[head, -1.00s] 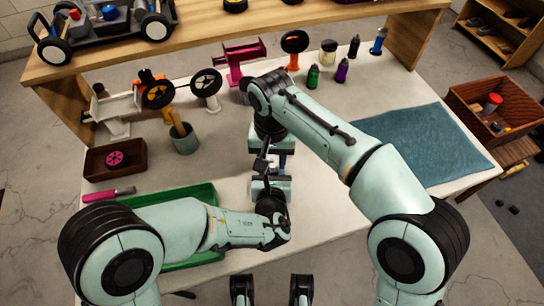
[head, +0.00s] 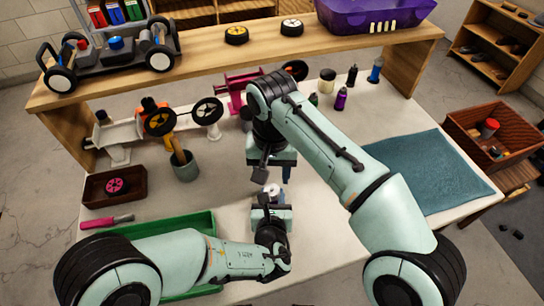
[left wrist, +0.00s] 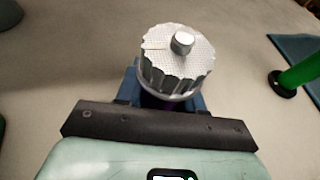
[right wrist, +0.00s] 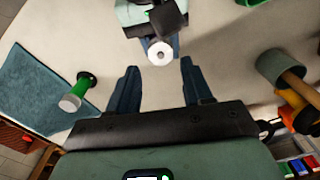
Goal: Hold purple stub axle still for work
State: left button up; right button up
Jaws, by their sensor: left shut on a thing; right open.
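My left gripper (head: 270,205) is shut on the purple stub axle (left wrist: 158,104), above the table. In the left wrist view only a sliver of purple shows, under a silver ridged round part with a short pin (left wrist: 183,43) on top. Its end shows as a small pale disc with a dark centre (right wrist: 160,53) in the right wrist view, between the left gripper's fingers. My right gripper (right wrist: 160,86) is open and empty, its blue fingertips pointing toward that disc but apart from it. In the head view the two grippers face each other closely and hide most of the part.
A green tray (head: 202,226) lies beneath my left arm. A grey-green cup (head: 186,168) and a brown box (head: 97,190) stand to the left. A blue-green mat (head: 430,170) covers the table's right side. A raised wooden shelf (head: 200,57) spans the back.

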aim_at(272, 190)
notch_tip(272, 190, up, 6)
dwell(0.4)
pick_arm(q)
jog(key=o, duration=1.2)
jog(key=shift+c, duration=0.2)
jog(key=v, duration=1.2)
jog(key=shift+s, duration=0.1)
pick_arm(e)
jog(key=shift+s, duration=0.1)
